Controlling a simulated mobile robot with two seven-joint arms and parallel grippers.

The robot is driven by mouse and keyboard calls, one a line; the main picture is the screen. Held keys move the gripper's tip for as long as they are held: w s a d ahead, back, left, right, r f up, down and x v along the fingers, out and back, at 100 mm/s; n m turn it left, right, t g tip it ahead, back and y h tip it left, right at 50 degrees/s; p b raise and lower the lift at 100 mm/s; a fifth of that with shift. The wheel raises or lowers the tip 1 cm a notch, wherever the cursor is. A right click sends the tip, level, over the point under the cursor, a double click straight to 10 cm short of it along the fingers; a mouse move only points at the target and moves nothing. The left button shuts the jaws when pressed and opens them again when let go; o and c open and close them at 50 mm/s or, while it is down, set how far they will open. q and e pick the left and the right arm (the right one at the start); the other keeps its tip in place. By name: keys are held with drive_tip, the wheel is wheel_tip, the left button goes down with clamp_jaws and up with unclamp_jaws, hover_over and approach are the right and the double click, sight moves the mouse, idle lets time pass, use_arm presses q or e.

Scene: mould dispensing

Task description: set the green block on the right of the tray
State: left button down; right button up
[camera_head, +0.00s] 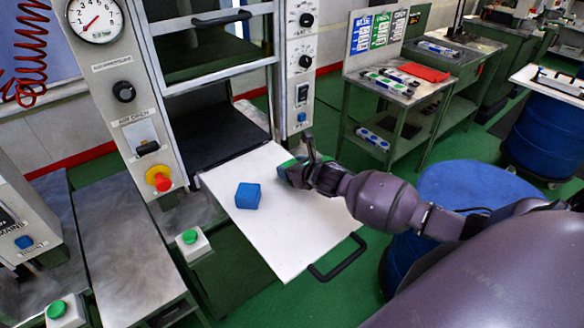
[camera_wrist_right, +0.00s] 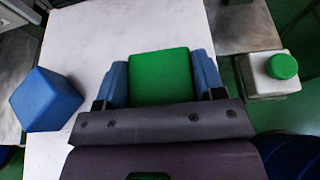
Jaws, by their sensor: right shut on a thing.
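The green block (camera_wrist_right: 160,76) sits between the blue fingers of my right gripper (camera_wrist_right: 161,82) in the right wrist view. My right gripper (camera_head: 294,172) is shut on it. In the head view only a little of the green block (camera_head: 287,164) shows; the gripper hides the rest. The gripper is over the right side of the white tray (camera_head: 285,240); I cannot tell whether the block touches the tray. A blue block (camera_head: 248,196) rests on the left part of the tray, apart from the green one. My left gripper is not in view.
The tray sticks out of the press (camera_head: 215,75) and has a black handle (camera_head: 338,258) at its front. A box with a green button (camera_head: 191,240) stands left of the tray. A blue drum (camera_head: 465,190) is to the right. The tray's front part is clear.

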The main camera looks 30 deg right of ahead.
drive_tip(key=o, duration=1.4)
drive_tip(key=shift+f, duration=0.1)
drive_tip(key=v, duration=1.2)
